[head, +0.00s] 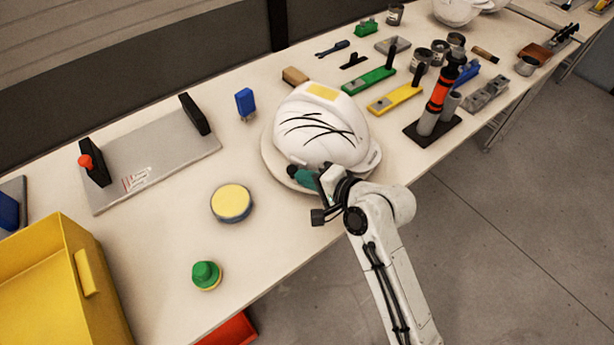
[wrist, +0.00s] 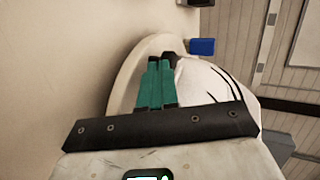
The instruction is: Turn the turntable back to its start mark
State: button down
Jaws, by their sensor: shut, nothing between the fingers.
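The turntable (head: 268,155) is a cream round disc lying flat on the bench near its front edge. It also shows in the wrist view as a pale curved rim (wrist: 123,75). A white helmet shell (head: 318,148) with black curved lines and a yellow patch sits on it and hides most of its top. The shell also shows in the wrist view (wrist: 205,82). My gripper (head: 292,171), with green fingers and dark tips, is shut and empty at the disc's front edge, beside the shell. The wrist view shows its fingers together (wrist: 158,62). I cannot tell whether the tips touch the disc. I cannot make out a start mark.
A round yellow-topped pad (head: 232,202) and a green knob (head: 206,274) stand to the left. A grey plate with black uprights (head: 150,165) lies behind them. A blue block (head: 245,102) stands behind the turntable. Tools and cans crowd the right. A yellow bin (head: 50,290) is at lower left.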

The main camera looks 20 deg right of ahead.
aim_at(286, 179)
jog(key=shift+w+a+m+t+h+p, duration=0.2)
jog(key=shift+a+m+t+h+p, duration=0.1)
jog(key=shift+a+m+h+p, duration=0.15)
jog(key=shift+m+h, duration=0.25)
jog(key=shift+m, duration=0.1)
jog(key=w+a+p, duration=0.1)
jog(key=w+a, duration=0.2)
jog(key=shift+w+a+p, duration=0.15)
jog(key=shift+a+p, duration=0.1)
jog(key=shift+p, duration=0.1)
